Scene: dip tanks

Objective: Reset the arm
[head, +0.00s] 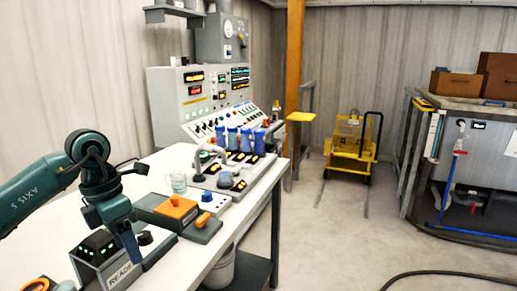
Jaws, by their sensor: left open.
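My left arm, teal and marked AXIS 5, comes in from the left and bends down over the white bench. My left gripper (131,248) points down at a grey box (92,262) with green lights and a READY label at the bench's near end. It is open; I see nothing held in it. A black knob (145,238) stands just right of it; I cannot tell whether they touch. The gripper and wrist hide part of the box. My right gripper is not in view.
On the white bench (205,250) stand an orange-topped box (176,207), a box with a blue knob (207,197), a glass beaker (178,182) and several blue bottles (232,138). A control console (205,90) stands behind. The floor to the right is mostly clear, with a yellow cart (350,145) farther back.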

